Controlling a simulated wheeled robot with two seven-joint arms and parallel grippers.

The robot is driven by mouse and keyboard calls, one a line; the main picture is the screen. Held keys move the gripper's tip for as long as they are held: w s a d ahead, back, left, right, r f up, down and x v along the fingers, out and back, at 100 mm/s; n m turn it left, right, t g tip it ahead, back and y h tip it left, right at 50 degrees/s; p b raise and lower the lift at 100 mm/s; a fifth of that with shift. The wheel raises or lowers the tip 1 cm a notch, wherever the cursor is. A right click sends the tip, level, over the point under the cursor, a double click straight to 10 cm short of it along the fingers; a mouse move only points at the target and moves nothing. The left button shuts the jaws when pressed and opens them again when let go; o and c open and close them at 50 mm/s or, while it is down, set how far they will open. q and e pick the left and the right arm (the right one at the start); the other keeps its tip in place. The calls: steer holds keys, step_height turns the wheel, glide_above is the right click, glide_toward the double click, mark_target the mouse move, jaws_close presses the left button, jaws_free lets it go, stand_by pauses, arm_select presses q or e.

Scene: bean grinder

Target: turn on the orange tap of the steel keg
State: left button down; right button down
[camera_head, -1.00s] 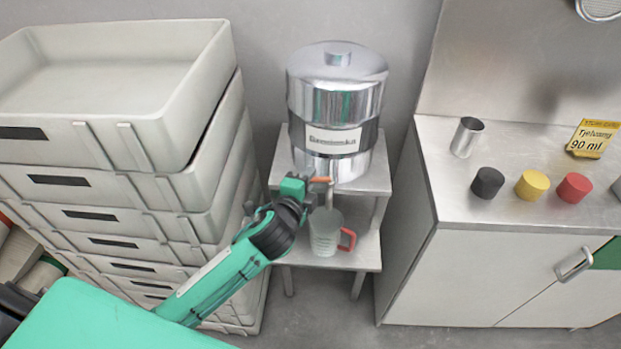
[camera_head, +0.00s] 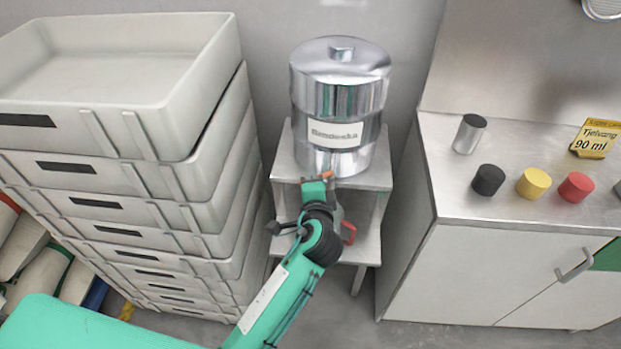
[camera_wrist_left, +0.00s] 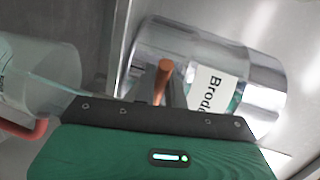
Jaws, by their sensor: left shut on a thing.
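The steel keg (camera_head: 338,95) stands upright on the upper shelf of a small metal stand. It also shows sideways in the left wrist view (camera_wrist_left: 262,85). Its orange tap (camera_head: 328,175) is at the lower front, mostly covered by my gripper. In the left wrist view the orange tap handle (camera_wrist_left: 163,80) rises just beyond the gripper's dark edge. My right gripper is in neither view.
A clear jug (camera_wrist_left: 40,75) with a red handle (camera_head: 349,232) stands below the tap, mostly behind my arm. Stacked grey crates (camera_head: 125,175) rise on the left. A steel counter (camera_head: 520,215) with a cup and coloured lids stands on the right.

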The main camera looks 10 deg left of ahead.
arm_select(q)
steer(key=shift+f, duration=0.1)
stand_by(0.3)
steer(key=c, duration=1.5)
jaws_free()
steer(key=shift+o, duration=0.2)
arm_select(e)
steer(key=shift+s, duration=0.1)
